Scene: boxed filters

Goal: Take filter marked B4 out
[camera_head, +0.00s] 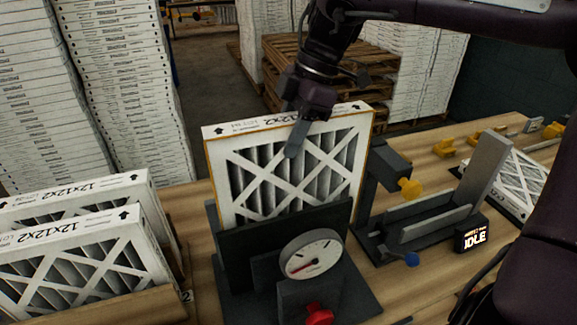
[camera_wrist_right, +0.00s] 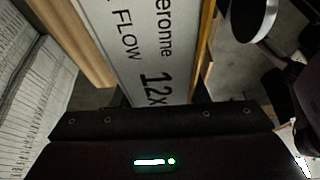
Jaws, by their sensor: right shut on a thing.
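A white-framed pleated filter (camera_head: 294,172) stands upright in a dark slotted fixture (camera_head: 235,240) with a round gauge (camera_head: 312,256) on its front. My right gripper (camera_head: 302,130) reaches down from above and is shut on the filter's top edge, one finger in front of its face. Small print on that edge is too small to read as a mark. In the right wrist view the filter's white edge (camera_wrist_right: 140,50) shows "FLOW" and "12x"; the fingertips are hidden there. My left gripper is out of view.
Two more filters (camera_head: 85,260) stand in a wooden holder at the left. A dark device with a yellow knob (camera_head: 410,188), a blue knob (camera_head: 411,259) and an "IDLE" display (camera_head: 472,239) sits to the right. Another filter (camera_head: 517,182) lies beyond it. Stacked boxes (camera_head: 115,75) stand behind the table.

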